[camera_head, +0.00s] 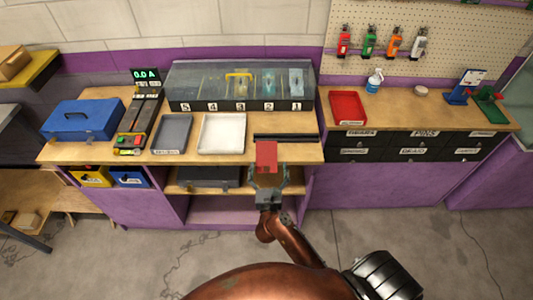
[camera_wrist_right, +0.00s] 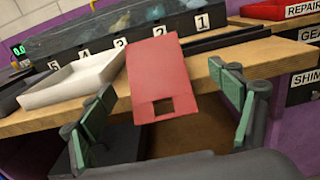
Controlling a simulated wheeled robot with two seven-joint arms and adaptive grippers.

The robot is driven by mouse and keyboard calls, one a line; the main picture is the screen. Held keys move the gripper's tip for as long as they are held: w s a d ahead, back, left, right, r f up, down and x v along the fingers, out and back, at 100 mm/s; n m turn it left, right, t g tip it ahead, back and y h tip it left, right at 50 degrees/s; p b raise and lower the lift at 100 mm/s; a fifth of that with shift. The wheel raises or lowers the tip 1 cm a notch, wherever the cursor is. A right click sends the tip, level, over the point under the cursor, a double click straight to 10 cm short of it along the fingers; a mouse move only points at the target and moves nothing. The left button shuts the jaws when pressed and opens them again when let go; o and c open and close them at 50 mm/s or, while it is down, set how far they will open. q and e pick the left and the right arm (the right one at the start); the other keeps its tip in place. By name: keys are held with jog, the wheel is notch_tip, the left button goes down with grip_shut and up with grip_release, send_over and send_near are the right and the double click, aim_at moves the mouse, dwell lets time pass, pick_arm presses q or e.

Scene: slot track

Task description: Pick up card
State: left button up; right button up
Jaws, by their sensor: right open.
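A red card (camera_head: 266,155) with a small square cutout near its near end lies at the front edge of the workbench, its near part overhanging the edge. In the right wrist view the card (camera_wrist_right: 161,75) sits ahead of the jaws, between the line of the two green-padded fingers. My right gripper (camera_head: 268,174) is open just in front of the card's near end; it also shows in the right wrist view (camera_wrist_right: 165,112). I cannot tell whether a finger touches the card. My left gripper is not in view.
A white tray (camera_head: 222,148) and grey tray (camera_head: 171,150) stand left of the card. A dark slotted track (camera_head: 300,138) lies behind it. A clear-fronted case (camera_head: 240,104) with numbered slots stands at the back. The shelf below the bench holds a dark case (camera_head: 209,176).

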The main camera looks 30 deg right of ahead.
aim_at(266, 156)
jog(key=x, duration=0.5)
jog(key=shift+w+a+f, duration=0.3)
jog(key=shift+w+f, duration=0.05)
jog(key=shift+f, duration=0.05)
jog(key=c, duration=1.1)
jog(key=shift+r, duration=0.1)
